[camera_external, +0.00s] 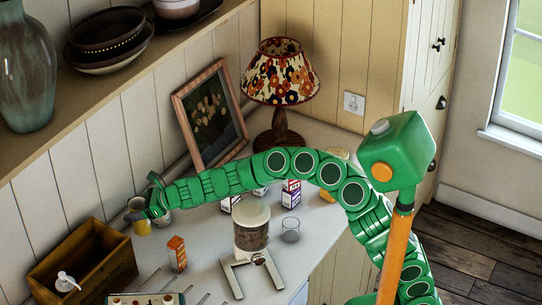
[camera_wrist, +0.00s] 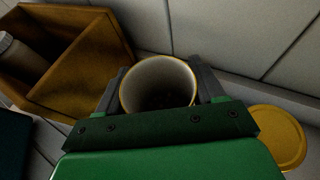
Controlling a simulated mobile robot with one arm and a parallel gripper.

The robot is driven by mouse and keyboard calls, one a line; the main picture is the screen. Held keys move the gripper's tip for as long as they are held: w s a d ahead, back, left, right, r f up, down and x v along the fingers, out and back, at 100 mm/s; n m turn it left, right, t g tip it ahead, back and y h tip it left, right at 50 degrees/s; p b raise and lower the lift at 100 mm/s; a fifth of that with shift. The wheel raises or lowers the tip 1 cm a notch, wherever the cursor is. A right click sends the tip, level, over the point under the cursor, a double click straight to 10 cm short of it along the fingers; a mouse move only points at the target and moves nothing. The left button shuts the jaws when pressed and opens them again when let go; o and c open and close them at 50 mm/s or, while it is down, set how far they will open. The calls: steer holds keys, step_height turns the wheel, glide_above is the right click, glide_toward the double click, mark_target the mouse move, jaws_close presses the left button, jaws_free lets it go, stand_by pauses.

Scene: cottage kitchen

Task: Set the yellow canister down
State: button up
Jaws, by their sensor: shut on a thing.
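The yellow canister (camera_external: 140,222) is at the far left end of the counter, beside the wooden box. In the wrist view the held canister (camera_wrist: 158,84) is seen from above as an open round vessel with a pale inside and a yellowish rim. My gripper (camera_wrist: 158,90) has a finger on either side of it and is shut on it. In the external view my gripper (camera_external: 153,202) partly covers the canister. I cannot tell whether its base touches the counter.
A wooden box (camera_external: 82,270) with a pump bottle (camera_external: 66,281) stands close to the left. A round yellow-topped thing (camera_wrist: 278,138) is close to the right of my gripper. An orange carton (camera_external: 177,254) and a glass jar (camera_external: 251,228) stand on the counter (camera_external: 206,232). The wall is close behind.

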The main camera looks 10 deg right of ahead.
steer(key=shift+w+a+f, duration=0.35)
steer(key=shift+a+f, duration=0.25)
steer(key=shift+f, duration=0.25)
steer(key=shift+f, duration=0.1)
steer(key=shift+w+a+f, duration=0.1)
steer(key=shift+a+f, duration=0.05)
steer(key=shift+f, duration=1.45)
steer(key=shift+f, duration=0.1)
steer(key=o, duration=1.2)
steer(key=shift+v, duration=2.55)
